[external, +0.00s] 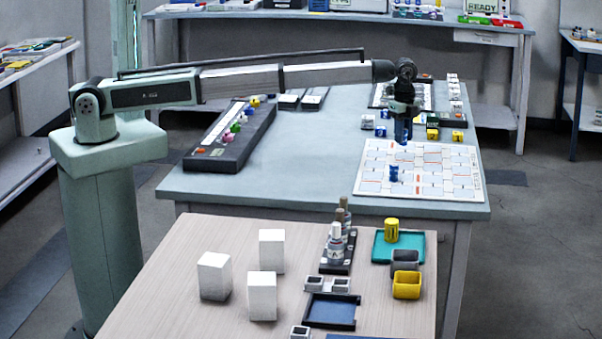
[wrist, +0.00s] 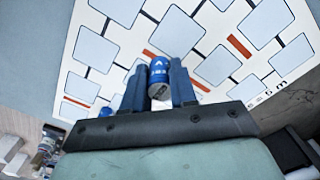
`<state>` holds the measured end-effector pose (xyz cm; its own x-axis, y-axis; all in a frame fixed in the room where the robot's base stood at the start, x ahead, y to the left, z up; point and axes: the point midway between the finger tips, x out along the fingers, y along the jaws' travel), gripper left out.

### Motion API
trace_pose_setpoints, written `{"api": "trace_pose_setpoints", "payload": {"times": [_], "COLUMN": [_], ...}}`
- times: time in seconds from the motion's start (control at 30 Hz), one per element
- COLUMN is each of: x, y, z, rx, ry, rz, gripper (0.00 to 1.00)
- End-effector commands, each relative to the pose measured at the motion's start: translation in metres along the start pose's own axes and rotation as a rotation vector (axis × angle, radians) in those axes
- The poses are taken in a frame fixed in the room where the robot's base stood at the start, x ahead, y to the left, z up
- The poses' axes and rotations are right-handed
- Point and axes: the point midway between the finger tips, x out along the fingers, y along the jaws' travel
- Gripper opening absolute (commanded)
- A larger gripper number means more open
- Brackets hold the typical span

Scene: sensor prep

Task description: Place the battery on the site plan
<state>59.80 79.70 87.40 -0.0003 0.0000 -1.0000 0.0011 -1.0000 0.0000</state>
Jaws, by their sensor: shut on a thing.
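My gripper (external: 404,130) is shut on a blue battery with white markings (wrist: 160,72). In the wrist view the battery sits between the two blue fingers, over the site plan (wrist: 178,38). In the external view the fingers point down above the far left part of the white site plan (external: 455,187); the held battery is mostly hidden there. Whether it touches the plan I cannot tell. Another blue cylindrical item (external: 393,173) stands on the plan, nearer the external camera. A blue thing (wrist: 106,112) shows partly behind my gripper in the wrist view.
Small blue and yellow blocks (external: 432,134) lie just behind the plan. A dark rack with colored pieces (external: 232,138) stands at the table's left. The grey table's middle (external: 310,150) is clear. A wooden table with white blocks (external: 271,250) and trays is in front.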

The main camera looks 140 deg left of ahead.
Motion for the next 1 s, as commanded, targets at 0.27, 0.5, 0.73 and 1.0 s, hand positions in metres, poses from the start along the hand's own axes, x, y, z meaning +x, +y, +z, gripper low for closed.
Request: {"api": "trace_pose_setpoints", "payload": {"times": [0.27, 0.5, 0.73, 1.0], "x": [0.024, 0.045, 0.045, 0.047], "y": [0.0, 0.0, 0.0, 0.0], "z": [0.0, 0.0, 0.0, 0.0], "rx": [0.001, 0.001, 0.001, 0.001], "ry": [0.0, 0.0, 0.0, 0.0], "rz": [0.0, -0.001, -0.002, -0.001], "gripper": [0.0, 0.0, 0.0, 0.39]}}
